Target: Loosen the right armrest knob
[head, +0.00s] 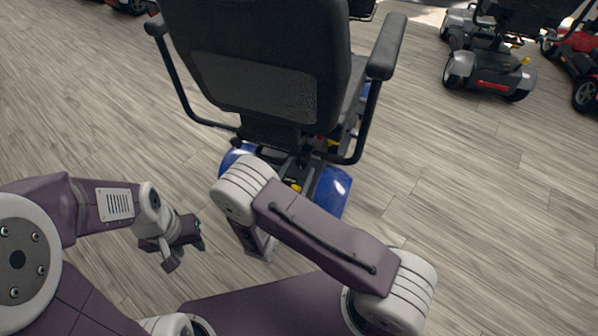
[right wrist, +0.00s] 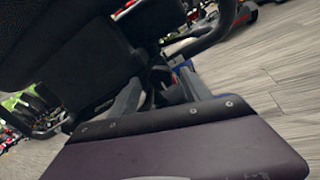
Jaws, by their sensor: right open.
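A scooter with a black seat (head: 260,55) stands in front of me, seen from behind, with a blue rear body (head: 333,190). Its right armrest (head: 387,48) has a tube that bends in under the seat. I cannot make out the knob in either view. My right arm reaches low behind the scooter, and its gripper is mostly hidden by my own arm in the head view. In the right wrist view my right gripper (right wrist: 160,88) is open, its fingers pointing under the dark seat, with nothing clearly between them. My left gripper (head: 184,254) is open and empty, low at the left.
The left armrest (head: 157,25) sticks out at the seat's other side. A grey scooter (head: 490,70) and a red scooter (head: 582,55) stand at the far right. Wooden floor (head: 480,200) is clear to the right and left of the near scooter.

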